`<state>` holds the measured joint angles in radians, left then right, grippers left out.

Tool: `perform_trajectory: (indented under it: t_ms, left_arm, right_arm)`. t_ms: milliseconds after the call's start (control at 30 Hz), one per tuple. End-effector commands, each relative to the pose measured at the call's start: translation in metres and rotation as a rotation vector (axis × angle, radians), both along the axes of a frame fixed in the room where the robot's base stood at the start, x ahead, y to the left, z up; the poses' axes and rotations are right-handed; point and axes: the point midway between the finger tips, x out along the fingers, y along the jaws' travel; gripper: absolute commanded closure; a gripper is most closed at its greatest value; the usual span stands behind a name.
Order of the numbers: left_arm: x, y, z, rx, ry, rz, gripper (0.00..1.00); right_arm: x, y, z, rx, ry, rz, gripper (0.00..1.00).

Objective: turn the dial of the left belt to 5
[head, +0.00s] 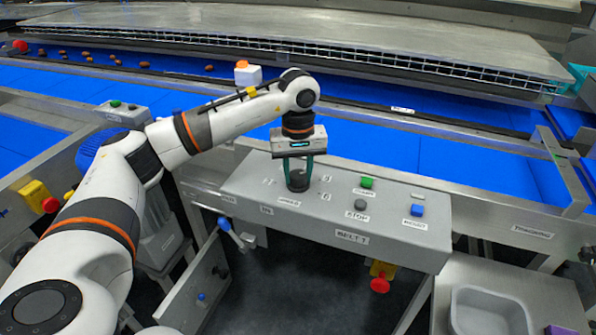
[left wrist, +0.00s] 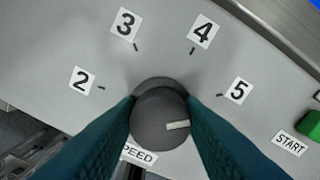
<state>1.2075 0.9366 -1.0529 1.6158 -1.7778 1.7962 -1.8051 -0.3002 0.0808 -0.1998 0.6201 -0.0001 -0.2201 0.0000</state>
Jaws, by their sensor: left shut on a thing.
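The dial (head: 297,183) is a dark round knob on the grey sloped panel (head: 243,181) labelled BELT 1. In the left wrist view the dial (left wrist: 150,130) has a white pointer mark, with the numbers 2, 3, 4 and 5 (left wrist: 238,90) printed around it. The mark points right and slightly up, to the 5 side, a little below the line of the 5 tick. My left gripper (head: 298,172) reaches down from above, its two green fingers shut on opposite sides of the dial. The fingers hide part of the SPEED label. My right gripper is not in view.
A green START button (head: 367,183), a grey STOP button (head: 361,205) and a blue button (head: 417,210) stand right of the dial. Blue conveyor belts (head: 437,160) run behind the panel. A metal tray (head: 462,307) sits at lower right.

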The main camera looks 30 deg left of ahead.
Motion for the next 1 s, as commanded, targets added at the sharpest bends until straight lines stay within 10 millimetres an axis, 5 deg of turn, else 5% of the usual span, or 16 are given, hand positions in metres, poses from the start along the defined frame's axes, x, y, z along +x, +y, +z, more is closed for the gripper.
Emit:
perform_trajectory:
  t_ms: [200,233,367,733,1000]
  left_arm:
    - [0.001,0.0,0.002,-0.001,-0.005,0.002,0.87]
    - [0.001,0.0,0.002,-0.001,-0.005,0.002,0.61]
    - [0.001,0.0,0.002,-0.001,-0.003,0.002,0.43]
    - [0.001,0.0,0.007,-0.001,-0.002,0.002,0.43]
    - [0.001,0.0,0.058,-0.001,-0.008,0.002,0.43]
  right_arm:
    - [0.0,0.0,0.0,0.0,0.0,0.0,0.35]
    - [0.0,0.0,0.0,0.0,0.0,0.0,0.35]
    - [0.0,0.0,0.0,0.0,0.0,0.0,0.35]
    - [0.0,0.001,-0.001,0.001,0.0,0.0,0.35]
    - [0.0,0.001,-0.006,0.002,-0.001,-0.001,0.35]
